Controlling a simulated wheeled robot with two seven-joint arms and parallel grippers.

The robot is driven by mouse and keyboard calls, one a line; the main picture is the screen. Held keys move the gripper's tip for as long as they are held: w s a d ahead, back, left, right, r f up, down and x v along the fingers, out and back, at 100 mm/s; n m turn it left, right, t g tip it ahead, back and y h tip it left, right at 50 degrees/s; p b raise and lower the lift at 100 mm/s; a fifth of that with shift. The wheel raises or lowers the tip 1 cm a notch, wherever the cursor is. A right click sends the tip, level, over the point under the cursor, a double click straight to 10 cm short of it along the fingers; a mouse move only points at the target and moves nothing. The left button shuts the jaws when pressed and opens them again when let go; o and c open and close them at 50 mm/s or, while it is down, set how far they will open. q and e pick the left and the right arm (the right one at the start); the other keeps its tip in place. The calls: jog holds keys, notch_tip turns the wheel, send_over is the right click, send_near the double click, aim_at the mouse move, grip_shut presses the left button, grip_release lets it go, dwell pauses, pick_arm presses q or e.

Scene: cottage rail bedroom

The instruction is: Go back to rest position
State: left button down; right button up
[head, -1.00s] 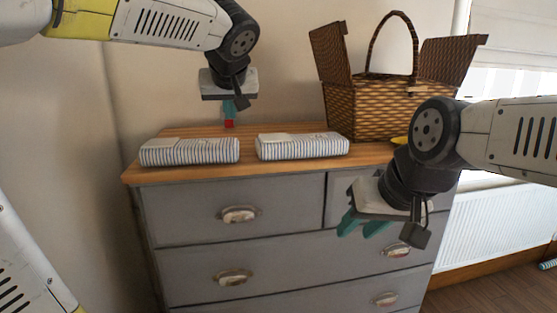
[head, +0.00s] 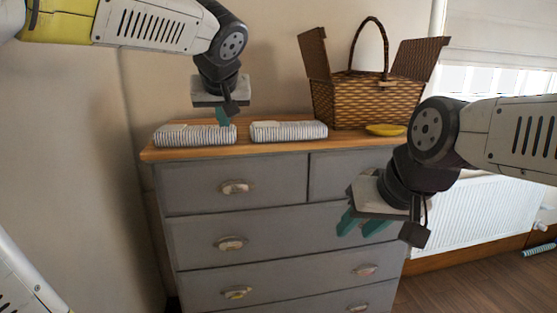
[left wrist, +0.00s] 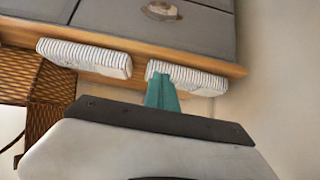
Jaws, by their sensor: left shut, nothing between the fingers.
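My left gripper (head: 222,117) is shut and empty, pointing down above the dresser top at the two striped cloths. Its closed teal fingers also show in the left wrist view (left wrist: 162,92), where they overlap one striped cloth in the picture; whether they touch it I cannot tell. My right gripper (head: 362,225) is open and empty, with its two teal fingers apart, in front of the dresser's drawers at the right.
The grey dresser (head: 270,187) has a wooden top carrying a left striped cloth (head: 195,135), a right striped cloth (head: 288,131), an open wicker basket (head: 365,103) and a yellow dish (head: 385,130). A white radiator (head: 480,222) stands right. Floor shows at lower right.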

pick_arm(q)
jog(key=s+f+m+g+h, duration=0.1)
jog(key=s+f+h, duration=0.1)
jog(key=s+f, duration=0.5)
jog(key=s+a+f+m+g+h, duration=0.1)
jog(key=s+f+g+h, duration=0.1)
jog(key=s+f, duration=0.6)
jog(key=s, duration=0.5)
jog(key=shift+s+a+f+m, duration=0.2)
jog(key=shift+s+a+m, duration=0.05)
jog(key=shift+a+m, duration=0.05)
